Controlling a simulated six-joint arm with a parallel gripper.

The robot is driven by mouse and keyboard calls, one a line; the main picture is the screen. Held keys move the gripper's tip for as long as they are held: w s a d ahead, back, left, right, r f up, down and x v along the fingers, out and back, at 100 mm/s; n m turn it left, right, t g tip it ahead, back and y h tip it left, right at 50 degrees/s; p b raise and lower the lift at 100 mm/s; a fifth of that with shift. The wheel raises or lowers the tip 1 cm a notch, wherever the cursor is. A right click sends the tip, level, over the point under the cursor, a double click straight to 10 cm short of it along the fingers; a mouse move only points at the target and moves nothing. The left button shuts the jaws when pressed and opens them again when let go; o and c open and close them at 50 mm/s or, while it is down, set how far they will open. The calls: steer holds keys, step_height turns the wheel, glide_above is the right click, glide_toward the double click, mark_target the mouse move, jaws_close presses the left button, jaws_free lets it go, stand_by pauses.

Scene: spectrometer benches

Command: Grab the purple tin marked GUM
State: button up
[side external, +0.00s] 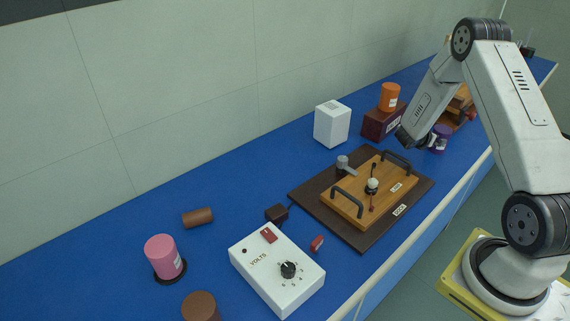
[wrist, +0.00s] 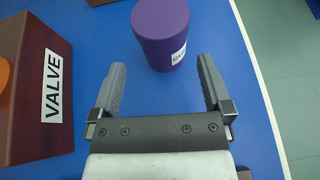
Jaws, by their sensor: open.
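The purple tin (wrist: 160,28) stands upright on the blue bench just ahead of my gripper in the wrist view. In the side view the tin (side external: 441,138) is at the far right, partly behind my gripper. My gripper (wrist: 160,75) is open and empty. Its two fingers point toward the tin, one to each side, with the tin beyond the fingertips.
A dark red box (wrist: 32,85) marked VALVE stands left of my gripper, with an orange tin (side external: 389,97) on it. A white box (side external: 332,125) stands beside it. A wooden board with handles (side external: 350,207) lies nearer. The bench edge (wrist: 262,90) runs close on the right.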

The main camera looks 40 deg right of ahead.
mark_target(441, 136)
steer(key=shift+x, duration=1.3)
steer(key=shift+x, duration=2.6)
steer(key=shift+s+a+f, duration=0.1)
steer(key=c, duration=1.1)
